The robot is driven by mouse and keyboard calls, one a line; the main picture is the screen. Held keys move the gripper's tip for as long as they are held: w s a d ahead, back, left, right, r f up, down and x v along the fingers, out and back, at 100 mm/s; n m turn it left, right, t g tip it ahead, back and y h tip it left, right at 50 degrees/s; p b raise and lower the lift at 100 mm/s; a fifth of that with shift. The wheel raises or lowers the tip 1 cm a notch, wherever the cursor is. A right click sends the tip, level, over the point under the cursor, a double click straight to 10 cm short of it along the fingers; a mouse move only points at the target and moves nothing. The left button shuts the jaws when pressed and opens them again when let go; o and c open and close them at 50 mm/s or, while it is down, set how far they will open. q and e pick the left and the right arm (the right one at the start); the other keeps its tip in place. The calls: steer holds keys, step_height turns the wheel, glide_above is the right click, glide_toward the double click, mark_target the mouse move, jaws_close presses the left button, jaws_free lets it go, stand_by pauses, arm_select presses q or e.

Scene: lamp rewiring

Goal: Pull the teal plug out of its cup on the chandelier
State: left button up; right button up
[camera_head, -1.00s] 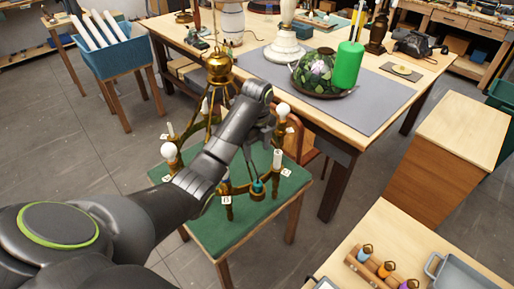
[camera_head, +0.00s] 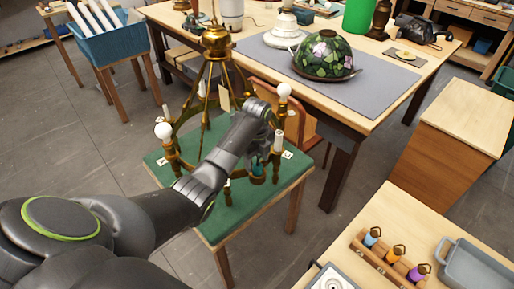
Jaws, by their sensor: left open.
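The brass chandelier (camera_head: 205,83) stands on a green-topped table, its arms spread around a central stem. The teal plug (camera_head: 257,168) sits at a cup on the chandelier's near right side, partly hidden by my gripper. My left gripper (camera_head: 265,150) is open and points down right at the teal plug. Its fingers are small and partly hidden by the wrist, so I cannot tell whether they touch the plug. My right gripper is not in view.
White bulbs (camera_head: 163,131) and other chandelier arms stand close around my left wrist. A long bench (camera_head: 393,88) with a floral lampshade (camera_head: 322,55) is behind. At lower right, a wooden rack (camera_head: 366,249) holds several coloured plugs beside a grey tray (camera_head: 462,265).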

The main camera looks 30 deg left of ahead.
arm_select(q)
steer(key=shift+f, duration=1.35)
steer(key=shift+c, duration=0.4)
steer(key=c, duration=1)
steer(key=shift+r, duration=0.1)
steer(key=shift+r+p, duration=2.3)
steer(key=shift+p, duration=0.45)
steer(key=shift+f, duration=0.1)
